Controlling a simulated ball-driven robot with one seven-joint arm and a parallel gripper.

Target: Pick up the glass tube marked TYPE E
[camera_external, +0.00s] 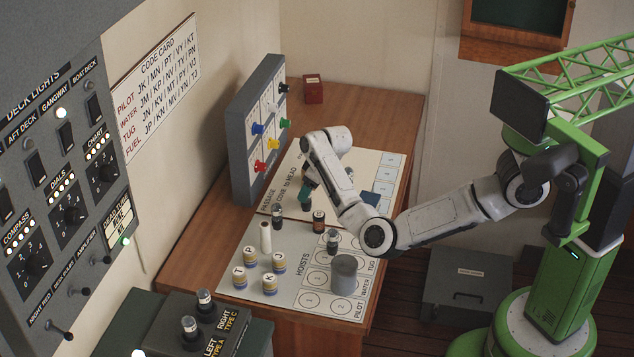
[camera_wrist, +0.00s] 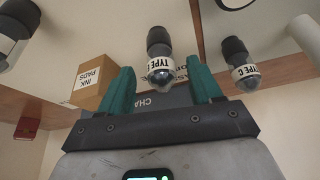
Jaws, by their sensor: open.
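A dark-capped glass tube (camera_wrist: 159,50) with a white TYPE band shows in the wrist view; its last letter is partly turned away and looks like E. My gripper (camera_wrist: 164,78) is open, with its teal fingers to either side of that tube in the picture. I see no contact. A second tube (camera_wrist: 238,60), marked TYPE C, is outside the right finger. A third tube (camera_wrist: 14,25) is at the left edge, its label unreadable. In the external view my gripper (camera_external: 305,186) points down over the board beside a dark tube (camera_external: 306,203); labels there are too small to read.
Other tubes (camera_external: 277,216) (camera_external: 333,241), a white cylinder (camera_external: 265,238), a grey cylinder (camera_external: 344,276) and several lettered pegs (camera_external: 250,255) stand on the board (camera_external: 225,285). A grey panel (camera_external: 242,165) with coloured knobs rises behind. An INK PADS box (camera_wrist: 92,85) is near the left finger.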

